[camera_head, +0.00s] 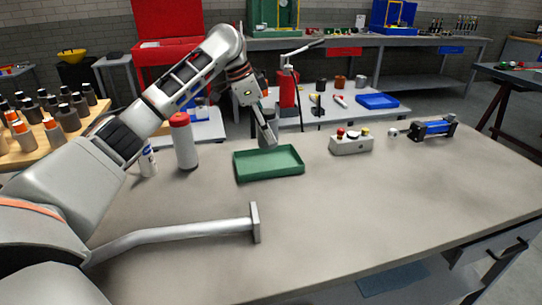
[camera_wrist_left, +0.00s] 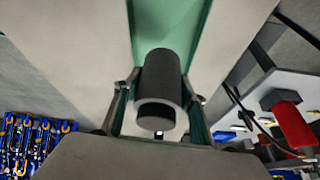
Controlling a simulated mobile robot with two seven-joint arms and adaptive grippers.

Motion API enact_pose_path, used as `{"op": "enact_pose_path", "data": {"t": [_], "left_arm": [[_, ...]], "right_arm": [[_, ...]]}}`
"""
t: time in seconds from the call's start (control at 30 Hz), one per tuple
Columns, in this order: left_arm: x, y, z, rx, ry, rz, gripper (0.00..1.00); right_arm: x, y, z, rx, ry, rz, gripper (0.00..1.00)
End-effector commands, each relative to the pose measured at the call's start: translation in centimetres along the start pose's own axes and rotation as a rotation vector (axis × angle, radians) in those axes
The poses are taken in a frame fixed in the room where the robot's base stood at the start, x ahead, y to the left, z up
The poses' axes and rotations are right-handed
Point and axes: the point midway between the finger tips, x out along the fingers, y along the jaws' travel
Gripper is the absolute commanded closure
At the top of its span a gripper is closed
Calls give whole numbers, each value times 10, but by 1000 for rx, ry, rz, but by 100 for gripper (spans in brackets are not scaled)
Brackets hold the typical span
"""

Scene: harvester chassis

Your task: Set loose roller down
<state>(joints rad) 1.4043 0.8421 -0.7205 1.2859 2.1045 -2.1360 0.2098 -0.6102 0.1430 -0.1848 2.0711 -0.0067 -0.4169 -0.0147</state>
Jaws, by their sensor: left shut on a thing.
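My left gripper (camera_head: 266,124) reaches over the far edge of the green tray (camera_head: 270,178). It is shut on the loose roller, a dark grey cylinder (camera_wrist_left: 160,75) that sits between its two fingers in the left wrist view. The green tray (camera_wrist_left: 165,25) shows behind the roller there. In the head view the roller is small and mostly covered by the gripper, above the tray's back part. I cannot tell whether it touches the tray. The visible tray floor is empty. My right gripper is not in view.
A red-capped white bottle (camera_head: 185,142) and a smaller white bottle (camera_head: 148,160) stand left of the tray. A grey button box (camera_head: 350,145) and a blue cylinder device (camera_head: 433,128) lie right. A bent grey bar (camera_head: 195,231) lies in front. The table's right front is clear.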

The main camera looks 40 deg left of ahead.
Motion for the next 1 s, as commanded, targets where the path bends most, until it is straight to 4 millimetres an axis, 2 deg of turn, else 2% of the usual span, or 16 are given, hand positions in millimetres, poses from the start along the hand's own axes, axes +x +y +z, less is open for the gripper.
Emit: {"op": "enact_pose_path", "data": {"t": [0.03, 0.1, 0.37, 0.6, 0.8, 1.0], "left_arm": [[15, 0, 6, -3, -3, 6, 96], [21, 0, 8, -2, 0, 4, 96], [31, 0, 13, -1, 3, -1, 96], [66, 0, 27, -2, -2, 5, 96], [64, 0, 26, -1, 3, -3, 100], [64, 0, 26, -1, 5, -3, 100]], "right_arm": [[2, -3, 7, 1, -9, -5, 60], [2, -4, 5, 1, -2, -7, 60], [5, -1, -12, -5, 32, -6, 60], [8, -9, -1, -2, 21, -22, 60], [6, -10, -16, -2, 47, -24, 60], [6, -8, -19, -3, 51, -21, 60]]}}
